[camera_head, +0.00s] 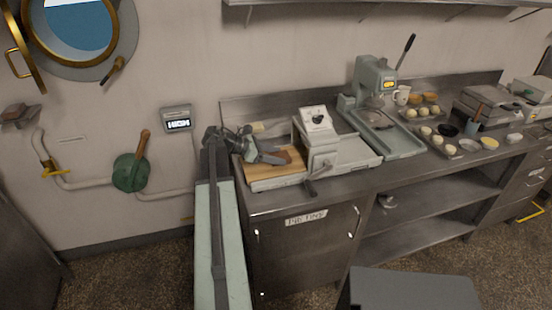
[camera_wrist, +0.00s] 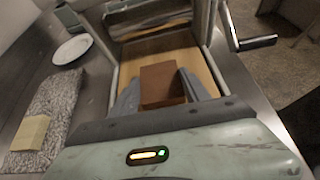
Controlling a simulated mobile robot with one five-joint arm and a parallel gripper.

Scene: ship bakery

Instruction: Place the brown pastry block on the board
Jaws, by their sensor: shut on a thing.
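The brown pastry block (camera_wrist: 161,86) is between the two fingers of my gripper (camera_wrist: 160,98) in the wrist view. My gripper is shut on it. In the head view the gripper (camera_head: 277,157) reaches over the wooden board (camera_head: 262,170), and the block (camera_head: 285,155) shows only partly beside the fingers. The board also shows in the wrist view (camera_wrist: 197,62), beneath and around the block. I cannot tell whether the block touches the board or is held just above it.
A machine with a white box-shaped head (camera_head: 318,135) and a side crank (camera_head: 312,187) stands right of the board. In the wrist view a grey cloth (camera_wrist: 62,95) with a pale yellow block (camera_wrist: 30,132) and a white plate (camera_wrist: 70,49) lie left. A press (camera_head: 375,85) stands farther right.

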